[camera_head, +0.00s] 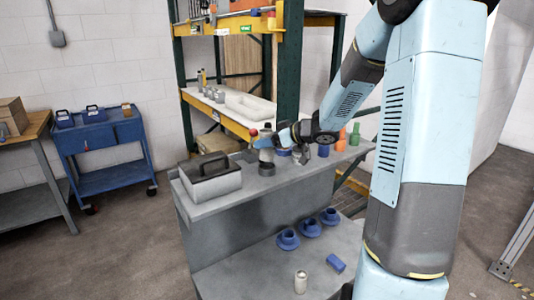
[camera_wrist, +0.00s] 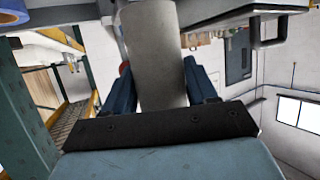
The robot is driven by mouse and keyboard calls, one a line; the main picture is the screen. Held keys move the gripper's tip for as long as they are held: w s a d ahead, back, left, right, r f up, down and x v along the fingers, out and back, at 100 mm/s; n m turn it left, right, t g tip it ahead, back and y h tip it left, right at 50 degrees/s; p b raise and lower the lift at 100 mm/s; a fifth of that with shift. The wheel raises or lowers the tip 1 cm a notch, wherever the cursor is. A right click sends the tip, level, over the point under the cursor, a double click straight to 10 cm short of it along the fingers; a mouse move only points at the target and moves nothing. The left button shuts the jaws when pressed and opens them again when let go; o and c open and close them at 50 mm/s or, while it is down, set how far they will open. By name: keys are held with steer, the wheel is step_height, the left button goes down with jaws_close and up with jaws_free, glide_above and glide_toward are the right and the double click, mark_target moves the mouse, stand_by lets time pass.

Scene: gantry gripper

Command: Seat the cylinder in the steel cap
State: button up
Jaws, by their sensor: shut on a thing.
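My gripper (camera_head: 266,143) is over the upper bench top, left of the middle. It is shut on a plain grey cylinder (camera_wrist: 155,50). In the wrist view the cylinder stands between the two blue fingers and runs out past their tips. In the head view a light grey body (camera_head: 266,156) shows just below the fingers, above a darker round base (camera_head: 266,170). I cannot tell whether that base is the steel cap, or whether the cylinder touches it.
A grey toolbox (camera_head: 212,182) stands left on the bench. Blue (camera_head: 323,150), orange (camera_head: 341,141) and green parts stand right. The lower shelf holds blue flanged cups (camera_head: 310,228), a blue cylinder (camera_head: 335,263) and a pale cylinder (camera_head: 301,282). A rack post (camera_head: 290,65) rises behind.

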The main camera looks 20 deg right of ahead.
mark_target(267, 152)
steer(key=shift+w+d+f, duration=0.25)
steer(key=shift+w+f, duration=0.7)
steer(key=shift+f, duration=0.25)
step_height(267, 152, down, 2)
steer(key=shift+f, duration=0.1)
steer(key=shift+s+f, duration=0.2)
steer(key=shift+f, duration=0.25)
jaws_close()
steer(key=o, duration=1.1)
jaws_free()
steer(key=shift+w+f, duration=0.1)
steer(key=shift+f, duration=0.05)
steer(key=o, duration=0.3)
steer(key=shift+r, duration=0.2)
steer(key=shift+d, duration=0.1)
